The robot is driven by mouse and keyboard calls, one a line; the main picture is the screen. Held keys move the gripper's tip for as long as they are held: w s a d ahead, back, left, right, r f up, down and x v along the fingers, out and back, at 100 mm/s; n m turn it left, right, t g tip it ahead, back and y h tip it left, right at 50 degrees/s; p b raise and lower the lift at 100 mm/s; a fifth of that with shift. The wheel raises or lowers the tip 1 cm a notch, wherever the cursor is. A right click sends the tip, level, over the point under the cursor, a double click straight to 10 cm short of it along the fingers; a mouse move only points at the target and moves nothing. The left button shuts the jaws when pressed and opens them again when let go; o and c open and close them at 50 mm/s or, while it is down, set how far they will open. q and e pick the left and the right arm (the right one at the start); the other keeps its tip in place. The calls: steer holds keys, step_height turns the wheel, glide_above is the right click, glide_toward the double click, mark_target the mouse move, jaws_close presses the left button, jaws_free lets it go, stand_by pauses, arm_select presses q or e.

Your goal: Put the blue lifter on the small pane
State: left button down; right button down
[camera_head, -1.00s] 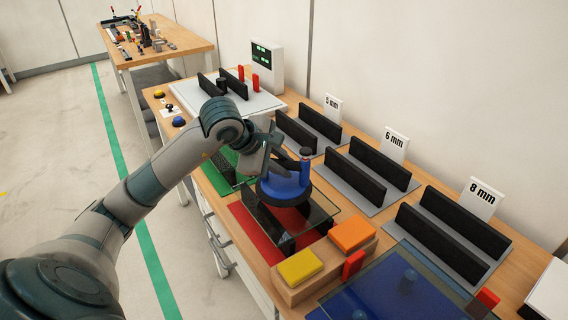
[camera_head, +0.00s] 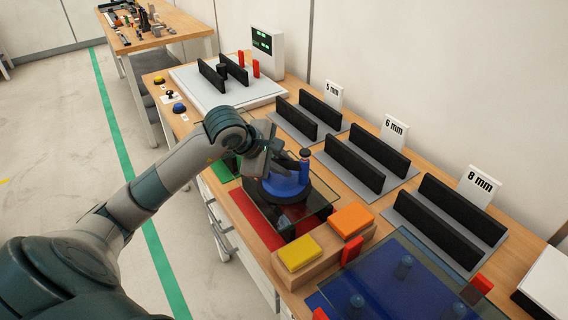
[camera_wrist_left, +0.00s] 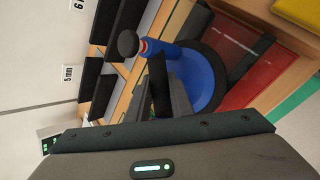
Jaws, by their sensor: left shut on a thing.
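The blue lifter (camera_head: 286,187) is a round blue cup with an upright, dark-capped post. My left gripper (camera_head: 279,165) is shut on it, and the lifter looks upright. In the left wrist view the gripper's dark fingers (camera_wrist_left: 163,88) meet at the blue lifter (camera_wrist_left: 203,80). The small glass pane (camera_head: 322,203) lies on black supports above the red mat (camera_head: 252,221). The lifter is over this pane. I cannot tell whether its underside touches the glass, as the cup hides the contact. My right gripper is not in view.
A wooden block with yellow (camera_head: 299,253) and orange (camera_head: 351,220) pads stands close in front of the pane. A larger glass pane (camera_head: 400,290) lies over a blue mat at lower right. Black slotted racks (camera_head: 449,219) with thickness signs line the wall side.

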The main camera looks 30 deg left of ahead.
arm_select(q)
steer(key=c, duration=1.6)
jaws_free()
steer(key=shift+o, duration=0.2)
steer(key=shift+r, duration=0.1)
steer(key=shift+s+a+r, duration=0.1)
steer(key=shift+s+r, duration=0.25)
steer(key=shift+r, duration=0.05)
steer(key=b+v, duration=0.3)
steer(key=v, duration=0.8)
